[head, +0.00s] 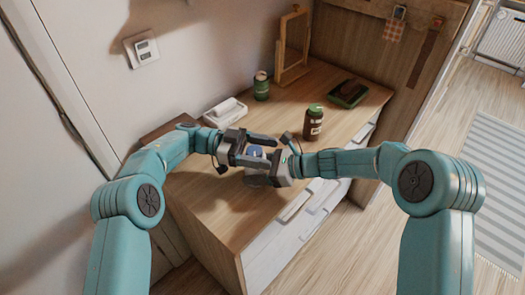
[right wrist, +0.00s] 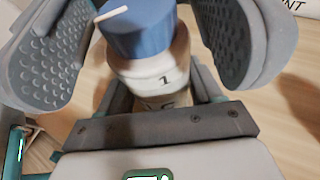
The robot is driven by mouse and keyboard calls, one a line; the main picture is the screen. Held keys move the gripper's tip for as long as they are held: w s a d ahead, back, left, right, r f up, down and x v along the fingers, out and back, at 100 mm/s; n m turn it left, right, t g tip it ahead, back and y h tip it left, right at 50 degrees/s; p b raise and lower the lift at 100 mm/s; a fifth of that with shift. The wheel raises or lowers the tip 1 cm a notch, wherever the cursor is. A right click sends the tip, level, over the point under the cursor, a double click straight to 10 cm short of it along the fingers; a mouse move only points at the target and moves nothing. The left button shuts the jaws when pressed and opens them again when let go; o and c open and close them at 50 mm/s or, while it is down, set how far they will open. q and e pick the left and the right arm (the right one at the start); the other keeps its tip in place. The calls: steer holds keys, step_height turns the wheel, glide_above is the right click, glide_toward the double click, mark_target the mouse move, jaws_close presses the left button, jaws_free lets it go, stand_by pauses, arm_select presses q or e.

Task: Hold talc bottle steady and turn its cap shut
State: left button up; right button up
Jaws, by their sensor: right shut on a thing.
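The talc bottle, a pale bottle (right wrist: 165,75) with a dark mark, has a blue cap (right wrist: 140,28) with a white line on top. No left finger clearly touches the cap in the right wrist view.
A brown jar (head: 313,125) with a green lid, a green can (head: 261,87), a white dish (head: 225,111) and a green tray (head: 348,95) with a dark item stand on the wooden top (head: 300,88). A wooden frame (head: 292,50) stands at the back. The front right edge drops off.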

arm_select(q)
steer(key=v, duration=0.7)
steer(key=shift+a, duration=0.3)
steer(key=shift+w, duration=0.1)
arm_select(e)
steer(key=o, duration=1.2)
steer(key=shift+d+r, duration=0.1)
